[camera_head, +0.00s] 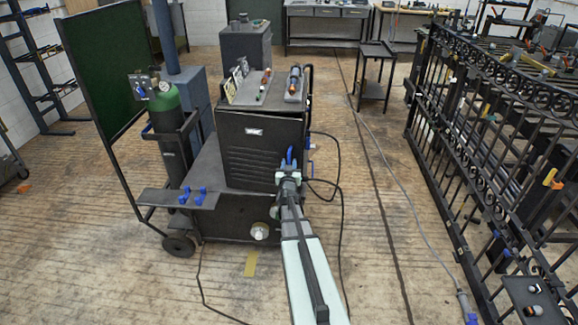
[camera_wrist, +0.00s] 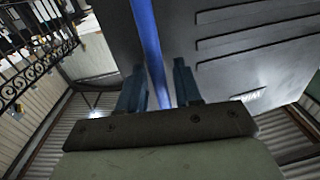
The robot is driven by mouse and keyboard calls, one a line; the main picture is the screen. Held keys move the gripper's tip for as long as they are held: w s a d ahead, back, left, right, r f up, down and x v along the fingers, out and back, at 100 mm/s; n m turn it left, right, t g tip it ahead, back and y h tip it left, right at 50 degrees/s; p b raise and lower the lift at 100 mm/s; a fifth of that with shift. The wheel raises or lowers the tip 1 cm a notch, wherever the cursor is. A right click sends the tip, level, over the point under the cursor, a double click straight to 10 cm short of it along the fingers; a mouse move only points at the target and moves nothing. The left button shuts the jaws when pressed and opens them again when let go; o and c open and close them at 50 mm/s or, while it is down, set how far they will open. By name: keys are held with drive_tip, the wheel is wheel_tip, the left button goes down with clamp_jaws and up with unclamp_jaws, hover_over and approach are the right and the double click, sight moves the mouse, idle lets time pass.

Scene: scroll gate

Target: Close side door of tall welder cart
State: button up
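The tall welder cart (camera_head: 222,175) stands left of centre in the head view, with a dark louvered panel (camera_head: 255,150) facing me. In the wrist view, a grey panel with slots (camera_wrist: 230,30) fills the upper right, and a long blue bar (camera_wrist: 149,40) runs in front of it. My gripper (camera_head: 289,160) is at the panel's lower right edge. In the wrist view my gripper (camera_wrist: 159,85) has its two fingers apart, one on each side of the blue bar, with narrow gaps showing. I cannot tell which panel is the side door or how far it stands open.
A green gas cylinder (camera_head: 168,125) stands on the cart's left side, near a dark green screen (camera_head: 100,65). A black iron gate (camera_head: 490,150) stands at the right. Cables lie on the floor right of the cart. A small black side table (camera_head: 376,55) stands behind.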

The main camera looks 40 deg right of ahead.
sight(292, 159)
clamp_jaws()
idle(0.3)
drive_tip(key=shift+w+d, duration=0.5)
drive_tip(key=shift+d, duration=0.25)
drive_tip(key=shift+w+d, duration=0.5)
drive_tip(key=shift+d, duration=0.25)
drive_tip(key=shift+w+d, duration=0.5)
drive_tip(key=shift+d, duration=0.25)
drive_tip(key=shift+o, duration=0.2)
unclamp_jaws()
drive_tip(key=shift+s+a, duration=0.1)
